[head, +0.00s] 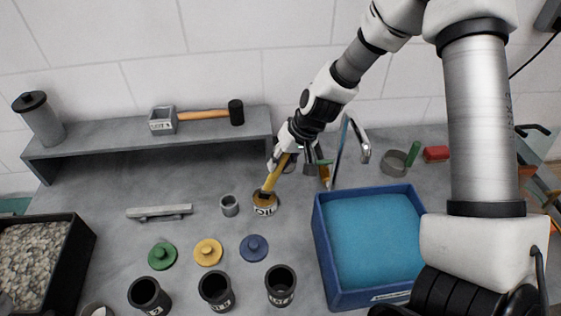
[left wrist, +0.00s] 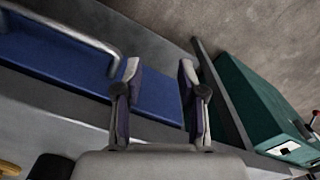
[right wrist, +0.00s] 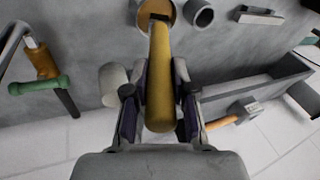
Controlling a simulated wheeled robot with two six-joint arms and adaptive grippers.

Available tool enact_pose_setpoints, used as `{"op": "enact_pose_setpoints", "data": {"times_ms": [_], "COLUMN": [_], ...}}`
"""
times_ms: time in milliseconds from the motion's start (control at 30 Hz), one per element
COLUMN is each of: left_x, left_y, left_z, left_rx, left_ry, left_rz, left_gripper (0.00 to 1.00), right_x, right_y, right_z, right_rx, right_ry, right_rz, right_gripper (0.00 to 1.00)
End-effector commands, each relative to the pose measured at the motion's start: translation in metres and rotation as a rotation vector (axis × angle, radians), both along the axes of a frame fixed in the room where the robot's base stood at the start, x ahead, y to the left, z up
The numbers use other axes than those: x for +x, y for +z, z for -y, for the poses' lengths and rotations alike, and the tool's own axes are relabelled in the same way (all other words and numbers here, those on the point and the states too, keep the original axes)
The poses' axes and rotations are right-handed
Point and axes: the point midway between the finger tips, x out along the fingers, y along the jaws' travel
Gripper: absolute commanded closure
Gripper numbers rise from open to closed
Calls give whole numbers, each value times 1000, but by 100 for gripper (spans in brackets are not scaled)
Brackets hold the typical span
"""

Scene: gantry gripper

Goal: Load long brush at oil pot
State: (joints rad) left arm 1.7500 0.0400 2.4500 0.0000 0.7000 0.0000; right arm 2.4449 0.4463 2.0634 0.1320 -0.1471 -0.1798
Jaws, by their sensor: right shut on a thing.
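The oil pot (head: 264,209), a small labelled pot with amber contents, stands on the grey bench. The long brush (head: 274,174) has a yellow handle and slants down with its dark head at the pot's mouth. My right gripper (head: 283,152) is shut on the brush handle. In the right wrist view the brush (right wrist: 160,75) runs from between the fingers of the right gripper (right wrist: 160,95) to the oil pot (right wrist: 143,14); how deep the head sits is hard to tell. My left gripper (left wrist: 155,80) is open and empty, seen only in its wrist view.
A small grey cup (head: 229,205) stands just left of the oil pot. A blue tub (head: 319,235) stands to the right. Coloured lids and dark pots are in front. A raised shelf (head: 90,142) with a hammer (head: 205,114) is behind left.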

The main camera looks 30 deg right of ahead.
Motion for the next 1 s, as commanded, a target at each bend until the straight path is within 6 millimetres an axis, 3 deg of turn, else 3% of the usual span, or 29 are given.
{"op": "enact_pose_setpoints", "data": {"times_ms": [1000], "left_x": [0], "left_y": [-8], "left_z": [0], "left_rx": [0], "left_ry": [0], "left_rz": [0], "left_gripper": [60], "right_x": [0], "right_y": [-8], "right_z": [0], "right_rx": [0], "right_ry": [0], "right_rz": [0], "right_gripper": [100]}}
